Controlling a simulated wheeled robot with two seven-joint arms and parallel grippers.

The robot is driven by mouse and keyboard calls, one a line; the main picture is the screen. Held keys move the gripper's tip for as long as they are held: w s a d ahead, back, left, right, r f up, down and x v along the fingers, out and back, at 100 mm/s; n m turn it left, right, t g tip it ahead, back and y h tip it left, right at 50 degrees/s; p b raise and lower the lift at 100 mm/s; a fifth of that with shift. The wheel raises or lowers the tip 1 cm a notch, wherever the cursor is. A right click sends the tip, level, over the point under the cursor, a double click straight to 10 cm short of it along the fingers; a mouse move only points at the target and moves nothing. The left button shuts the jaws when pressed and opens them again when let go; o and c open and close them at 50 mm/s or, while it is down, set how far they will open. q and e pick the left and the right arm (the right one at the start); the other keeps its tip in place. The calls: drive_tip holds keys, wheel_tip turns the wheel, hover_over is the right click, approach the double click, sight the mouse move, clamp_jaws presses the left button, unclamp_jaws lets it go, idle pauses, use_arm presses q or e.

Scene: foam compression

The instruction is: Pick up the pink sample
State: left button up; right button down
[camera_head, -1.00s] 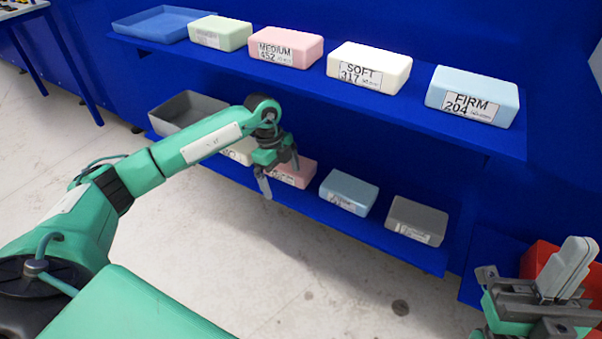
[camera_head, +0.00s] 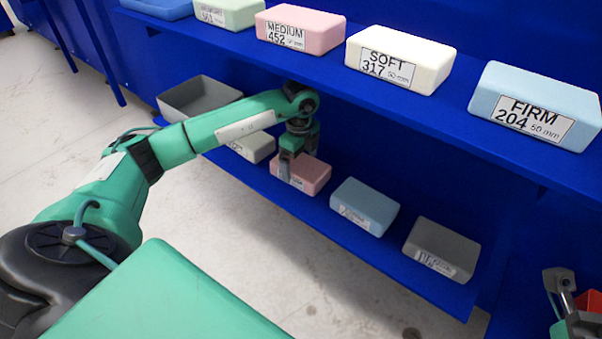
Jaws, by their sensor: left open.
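A pink sample (camera_head: 307,178) lies on the lower blue shelf, its label only partly visible. A second pink sample (camera_head: 299,31), labelled MEDIUM 452, sits on the upper shelf. My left gripper (camera_head: 298,165) is open and points down at the lower pink sample. One finger overlaps that block's front left part in the picture, and the other is by its back edge. I cannot tell whether the fingers touch it. My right gripper (camera_head: 562,285) shows only in part at the lower right edge, and its jaws are unclear.
The upper shelf (camera_head: 440,107) overhangs my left gripper closely and holds green, white SOFT and blue FIRM (camera_head: 536,103) blocks. Beside the lower pink sample are a cream block (camera_head: 254,148), a blue block (camera_head: 364,206), a grey block (camera_head: 441,249) and a grey tray (camera_head: 201,97).

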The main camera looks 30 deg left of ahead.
use_arm(q)
drive_tip(key=shift+f+b, duration=0.4)
drive_tip(key=shift+f, duration=0.9)
drive_tip(key=shift+c, duration=0.2)
drive_tip(key=c, duration=0.8)
drive_tip(key=shift+c, duration=0.2)
drive_tip(key=shift+r, duration=0.1)
